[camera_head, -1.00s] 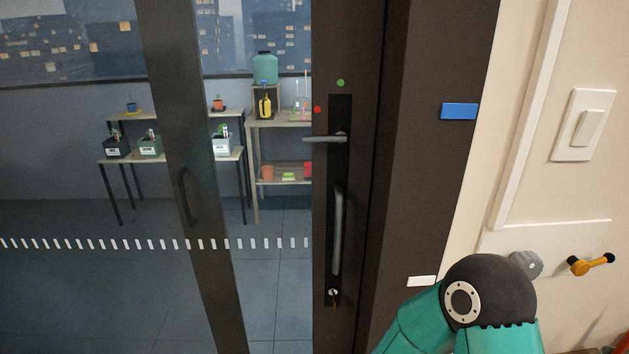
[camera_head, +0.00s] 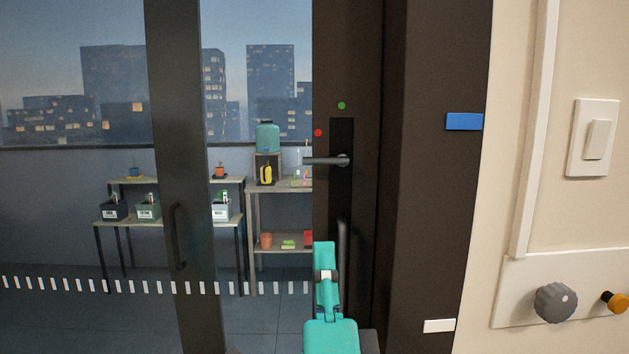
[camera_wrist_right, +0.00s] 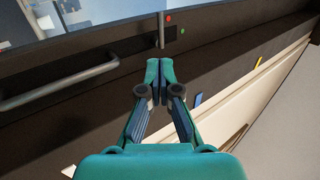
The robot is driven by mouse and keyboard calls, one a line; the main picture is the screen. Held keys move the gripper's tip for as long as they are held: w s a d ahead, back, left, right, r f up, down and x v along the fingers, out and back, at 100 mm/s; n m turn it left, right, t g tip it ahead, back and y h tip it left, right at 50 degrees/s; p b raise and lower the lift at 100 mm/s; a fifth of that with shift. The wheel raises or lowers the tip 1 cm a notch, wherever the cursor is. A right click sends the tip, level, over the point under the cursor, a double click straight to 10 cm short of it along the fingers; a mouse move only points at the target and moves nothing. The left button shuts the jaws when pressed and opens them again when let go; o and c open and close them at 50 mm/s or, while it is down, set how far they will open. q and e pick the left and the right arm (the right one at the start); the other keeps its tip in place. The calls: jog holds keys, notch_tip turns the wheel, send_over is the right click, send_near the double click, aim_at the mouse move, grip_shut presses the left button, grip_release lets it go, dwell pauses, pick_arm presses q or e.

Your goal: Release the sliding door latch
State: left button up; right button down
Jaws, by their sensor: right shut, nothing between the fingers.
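The glass sliding door has a dark frame (camera_head: 350,60). Its latch lever (camera_head: 327,160) lies level, pointing left from the dark plate, beside a red dot (camera_head: 318,133) and below a green dot (camera_head: 341,105). In the wrist view the lever (camera_wrist_right: 161,27) stands just beyond my fingertips. My right gripper (camera_head: 324,246) is teal, shut and empty, below the lever and apart from it in the head view. The wrist view shows its fingertips (camera_wrist_right: 159,64) together. The vertical pull handle (camera_head: 342,235) is partly hidden behind it. My left gripper is out of view.
The wall at right carries a light switch (camera_head: 597,137), a grey knob (camera_head: 555,302) and an orange-yellow knob (camera_head: 614,301). A blue strip (camera_head: 464,121) is on the dark jamb. Shelves (camera_head: 275,187) stand behind the glass.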

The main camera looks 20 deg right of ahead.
aim_at(318, 164)
jog(key=p+x, duration=0.4)
jog(key=x, duration=1)
jog(key=shift+a, duration=0.25)
jog(key=shift+f, duration=0.1)
jog(key=shift+m, duration=0.3)
jog(key=shift+m+h+b, duration=0.3)
jog(key=shift+h, duration=0.1)
jog(key=shift+d, duration=0.15)
